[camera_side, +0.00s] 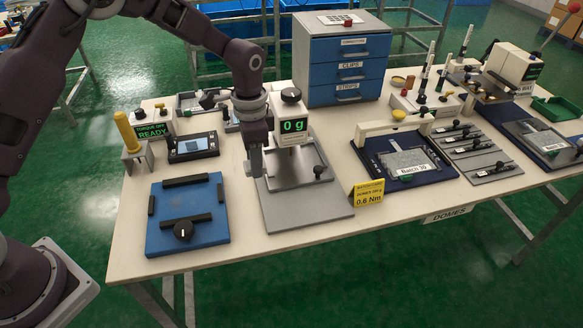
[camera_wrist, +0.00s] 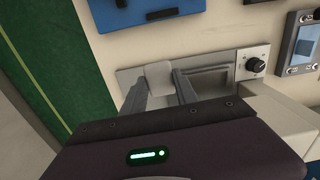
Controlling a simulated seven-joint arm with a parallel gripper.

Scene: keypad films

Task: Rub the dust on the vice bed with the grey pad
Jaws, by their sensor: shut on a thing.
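My gripper (camera_side: 254,158) is over the left edge of a grey metal station with a "0 g" display (camera_side: 293,126). In the wrist view, my gripper (camera_wrist: 158,82) is shut on a pale grey pad (camera_wrist: 158,73) between its two fingers. The station's grey base plate (camera_side: 305,209) carries a raised bed (camera_side: 299,172) with a black knob, which I take for the vice bed. In the wrist view, a sunken rectangle (camera_wrist: 208,80) lies just right of the pad. I cannot tell whether the pad touches the bed. I cannot make out any dust.
A blue board (camera_side: 187,232) with black bars and a knob lies left of the station. A yellow card (camera_side: 368,193) stands to its right, near a blue tray (camera_side: 379,169). A blue-drawered cabinet (camera_side: 348,67) stands behind.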

